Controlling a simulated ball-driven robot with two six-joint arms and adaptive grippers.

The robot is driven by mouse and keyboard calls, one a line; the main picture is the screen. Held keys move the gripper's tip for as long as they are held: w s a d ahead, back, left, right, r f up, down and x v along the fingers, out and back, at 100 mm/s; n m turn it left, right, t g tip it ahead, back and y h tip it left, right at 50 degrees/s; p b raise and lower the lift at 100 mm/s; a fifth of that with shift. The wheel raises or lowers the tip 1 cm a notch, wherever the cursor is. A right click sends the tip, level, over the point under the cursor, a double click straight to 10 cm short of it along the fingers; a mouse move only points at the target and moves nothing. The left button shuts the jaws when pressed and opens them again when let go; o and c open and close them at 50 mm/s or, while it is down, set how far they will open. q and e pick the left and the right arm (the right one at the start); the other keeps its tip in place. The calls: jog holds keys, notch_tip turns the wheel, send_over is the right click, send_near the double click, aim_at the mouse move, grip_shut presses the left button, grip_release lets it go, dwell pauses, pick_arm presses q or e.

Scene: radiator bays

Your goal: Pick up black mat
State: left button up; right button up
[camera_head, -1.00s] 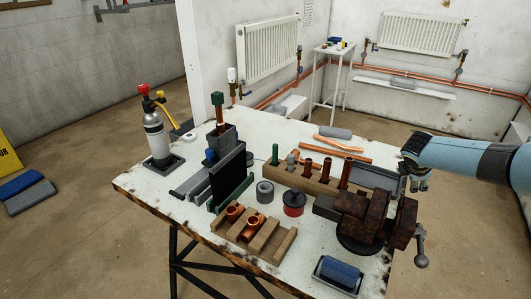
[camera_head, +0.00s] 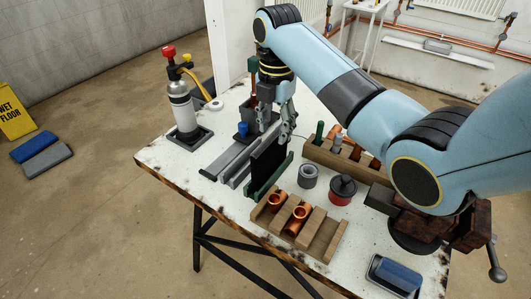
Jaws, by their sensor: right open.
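The black mat (camera_head: 267,165) stands upright on edge in a green holder (camera_head: 263,191) on the workbench. My right gripper (camera_head: 276,130) reaches down from above at the mat's top edge. Its fingers are open, and they look to be on either side of the top edge; whether they touch it I cannot tell. Part of the mat's top is hidden by the fingers. My left gripper is not in view.
Grey rails (camera_head: 232,160) lie just left of the holder. A gas torch (camera_head: 182,108) stands at the back left. A wooden block with copper fittings (camera_head: 300,222), a grey ring (camera_head: 308,176) and a red-and-black tin (camera_head: 342,190) are near.

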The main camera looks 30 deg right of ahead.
aim_at(275, 138)
notch_tip(275, 138, down, 2)
jog(key=shift+s+f, duration=0.15)
jog(key=shift+f, duration=0.35)
jog(key=f, duration=0.5)
jog(key=shift+w+a, duration=0.3)
jog(key=shift+a, duration=0.1)
jog(key=shift+f, duration=0.1)
jog(key=shift+c, duration=2.7)
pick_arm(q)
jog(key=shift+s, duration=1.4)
pick_arm(e)
grip_shut()
